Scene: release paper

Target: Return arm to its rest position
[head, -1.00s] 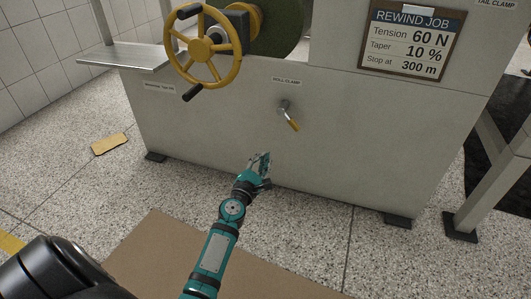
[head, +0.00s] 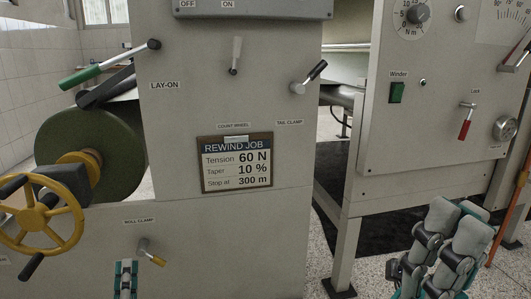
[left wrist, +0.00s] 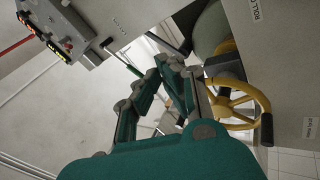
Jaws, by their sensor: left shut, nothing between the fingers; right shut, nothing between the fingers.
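My left gripper (head: 126,266) shows at the bottom edge of the head view, in front of the machine's lower panel and just left of the roll clamp lever (head: 151,253). Its teal fingers (left wrist: 165,70) are closed and empty in the left wrist view. My right gripper (head: 456,212) is at the lower right of the head view, with its grey finger pads together and nothing between them. Most of both arms is outside the head view.
A grey machine body (head: 230,110) fills the middle, with a yellow handwheel (head: 42,213) and dark roll (head: 95,140) at left. A rewind job board (head: 236,163) hangs on it. A control panel (head: 440,130) stands at right. The left wrist view also shows the handwheel (left wrist: 237,104).

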